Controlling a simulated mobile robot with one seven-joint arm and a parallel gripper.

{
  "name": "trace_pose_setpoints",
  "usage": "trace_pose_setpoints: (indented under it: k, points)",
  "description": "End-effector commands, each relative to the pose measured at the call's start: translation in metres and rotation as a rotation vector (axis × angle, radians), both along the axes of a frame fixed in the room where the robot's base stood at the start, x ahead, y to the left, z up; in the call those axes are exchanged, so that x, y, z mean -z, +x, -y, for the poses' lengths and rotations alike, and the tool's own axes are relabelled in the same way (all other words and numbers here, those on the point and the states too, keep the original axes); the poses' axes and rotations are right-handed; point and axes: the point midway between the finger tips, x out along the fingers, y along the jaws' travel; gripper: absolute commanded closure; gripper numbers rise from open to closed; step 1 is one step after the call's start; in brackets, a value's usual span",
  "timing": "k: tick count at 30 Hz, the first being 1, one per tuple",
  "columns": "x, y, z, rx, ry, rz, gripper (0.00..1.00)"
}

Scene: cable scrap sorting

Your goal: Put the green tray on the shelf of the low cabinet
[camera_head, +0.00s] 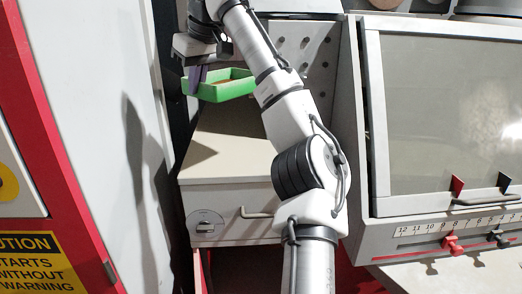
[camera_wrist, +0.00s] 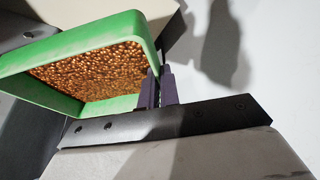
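The green tray (camera_head: 222,90) is at the upper middle of the head view, above the beige top of a low cabinet (camera_head: 232,160). It looks raised, with a shadow on the cabinet top below and to the left. In the wrist view the tray (camera_wrist: 85,40) is filled with copper-coloured granules and looks tilted in the picture. My gripper (camera_head: 197,78) is at the tray's left end. In the wrist view its two dark purple fingers (camera_wrist: 159,88) close on the tray's wall at one corner. The cabinet's shelf cannot be made out for certain.
A grey perforated panel (camera_head: 318,50) stands right of the tray, beside a machine with a large window (camera_head: 445,110). A pale wall panel (camera_head: 105,100) and a red-framed machine with a caution sign (camera_head: 35,262) are on the left. The cabinet front has a handle (camera_head: 256,213).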

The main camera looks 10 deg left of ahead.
Motion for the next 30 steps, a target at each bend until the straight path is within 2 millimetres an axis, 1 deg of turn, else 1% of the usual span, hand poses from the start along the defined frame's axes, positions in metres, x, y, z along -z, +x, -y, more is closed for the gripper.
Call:
trace_pose_setpoints:
  k: [2, 5, 16, 18, 21, 24, 30]
  points:
    - [0.005, 0.000, 0.000, -0.001, 0.001, 0.002, 1.00]
    - [0.022, 0.000, 0.000, -0.003, 0.001, 0.001, 1.00]
    - [0.109, 0.000, 0.001, 0.000, 0.000, 0.002, 1.00]
    - [0.123, 0.000, 0.002, 0.002, 0.000, 0.002, 1.00]
    - [0.140, -0.001, 0.001, -0.001, 0.001, 0.002, 1.00]
    - [0.150, -0.001, 0.000, 0.000, 0.002, 0.003, 1.00]
    - [0.161, -0.001, 0.000, 0.001, 0.002, 0.003, 1.00]
